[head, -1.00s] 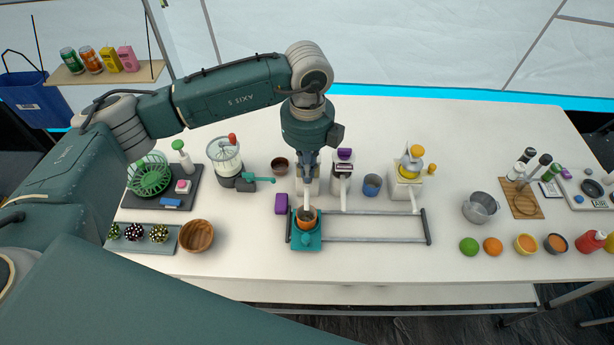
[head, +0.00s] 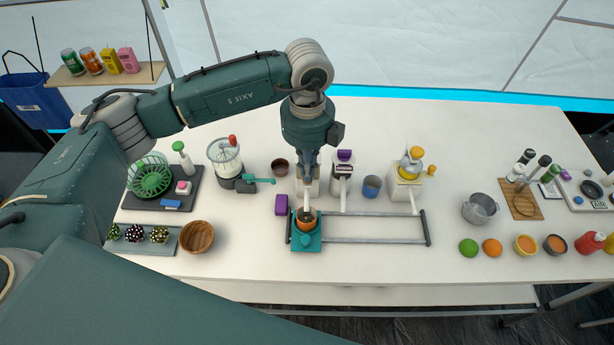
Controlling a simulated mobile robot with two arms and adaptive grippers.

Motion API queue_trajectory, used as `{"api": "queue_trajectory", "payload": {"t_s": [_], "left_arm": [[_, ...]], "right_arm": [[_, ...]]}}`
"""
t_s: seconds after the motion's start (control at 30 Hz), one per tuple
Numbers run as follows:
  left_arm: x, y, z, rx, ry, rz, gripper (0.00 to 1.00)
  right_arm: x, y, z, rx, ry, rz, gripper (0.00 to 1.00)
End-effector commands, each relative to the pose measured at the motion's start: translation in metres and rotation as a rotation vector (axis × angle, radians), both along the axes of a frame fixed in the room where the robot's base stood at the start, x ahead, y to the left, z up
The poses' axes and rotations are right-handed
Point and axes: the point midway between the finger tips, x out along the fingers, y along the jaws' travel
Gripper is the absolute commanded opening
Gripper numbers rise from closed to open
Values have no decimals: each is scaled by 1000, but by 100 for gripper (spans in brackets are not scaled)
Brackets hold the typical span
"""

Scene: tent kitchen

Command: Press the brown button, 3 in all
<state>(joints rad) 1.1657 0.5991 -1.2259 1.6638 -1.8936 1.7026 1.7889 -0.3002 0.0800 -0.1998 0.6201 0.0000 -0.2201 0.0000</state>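My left gripper (head: 308,168) points straight down over the leftmost of the white dispensers (head: 307,188). Its fingers look narrow and closed together, and it holds nothing visible. The gripper covers the top of this dispenser, so no brown button shows, and I cannot tell whether the fingertips touch it. Below its spout, an orange cup (head: 306,224) with dark content sits on a teal sliding holder (head: 307,242) at the left end of a grey rail frame (head: 375,241). My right gripper is not in view.
Dispensers with a purple top (head: 344,156) and a yellow top (head: 415,155) stand to the right. A blue cup (head: 372,186) is between them. A small brown cup (head: 280,167), a blender (head: 225,158) and a purple block (head: 281,204) are left. The table's front middle is clear.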

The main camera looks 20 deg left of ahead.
Motion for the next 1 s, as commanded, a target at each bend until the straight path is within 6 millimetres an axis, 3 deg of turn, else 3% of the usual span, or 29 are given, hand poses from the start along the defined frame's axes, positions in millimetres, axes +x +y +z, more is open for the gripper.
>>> {"api": "queue_trajectory", "payload": {"t_s": [1.0], "left_arm": [[0, 0, -13, 0, 0, 0, 0]], "right_arm": [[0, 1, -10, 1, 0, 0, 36]]}}
